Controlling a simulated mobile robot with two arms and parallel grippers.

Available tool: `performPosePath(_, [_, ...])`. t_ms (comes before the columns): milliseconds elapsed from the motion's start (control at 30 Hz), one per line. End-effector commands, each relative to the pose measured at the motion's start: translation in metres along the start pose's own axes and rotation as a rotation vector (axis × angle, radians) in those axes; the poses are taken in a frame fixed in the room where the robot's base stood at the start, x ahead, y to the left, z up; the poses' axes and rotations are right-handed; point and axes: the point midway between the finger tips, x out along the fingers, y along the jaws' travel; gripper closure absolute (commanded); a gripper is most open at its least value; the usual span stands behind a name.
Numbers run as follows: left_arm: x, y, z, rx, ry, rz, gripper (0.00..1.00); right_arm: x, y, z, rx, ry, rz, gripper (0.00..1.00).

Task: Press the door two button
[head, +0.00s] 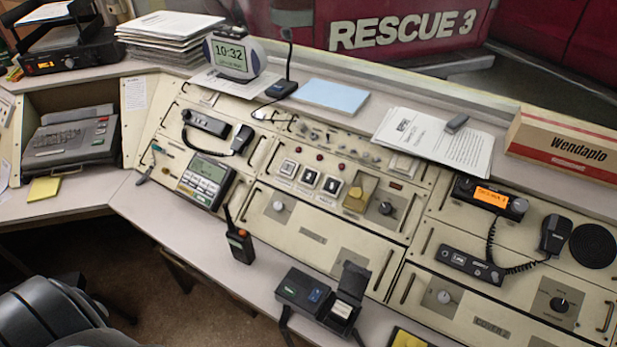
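Three square push buttons sit in a row on the cream console panel, each in a pale frame with a small label plate. They are the left button (288,168), the middle button (309,177) and the right button (332,185). The labels are too small to read, so I cannot tell for certain which one is door two. Small red lamps show above them. Nothing covers the buttons. Neither of my grippers is in view.
A yellow guarded control (356,197) and a black knob (385,208) sit right of the buttons. A handheld radio (239,243) stands on the desk ledge, near an open black case (318,300). A desk microphone (284,88) stands behind. The panel before the buttons is clear.

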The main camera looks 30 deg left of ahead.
Motion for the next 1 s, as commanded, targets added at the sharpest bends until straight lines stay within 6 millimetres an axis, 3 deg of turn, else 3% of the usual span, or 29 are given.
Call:
performPosePath(100, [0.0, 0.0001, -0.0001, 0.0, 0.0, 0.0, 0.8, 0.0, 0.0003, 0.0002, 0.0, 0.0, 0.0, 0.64])
performPosePath(200, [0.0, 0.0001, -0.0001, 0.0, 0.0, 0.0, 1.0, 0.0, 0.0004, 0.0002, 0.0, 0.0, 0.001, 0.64])
performPosePath(1000, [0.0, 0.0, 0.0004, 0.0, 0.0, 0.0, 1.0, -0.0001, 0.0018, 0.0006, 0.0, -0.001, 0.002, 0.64])
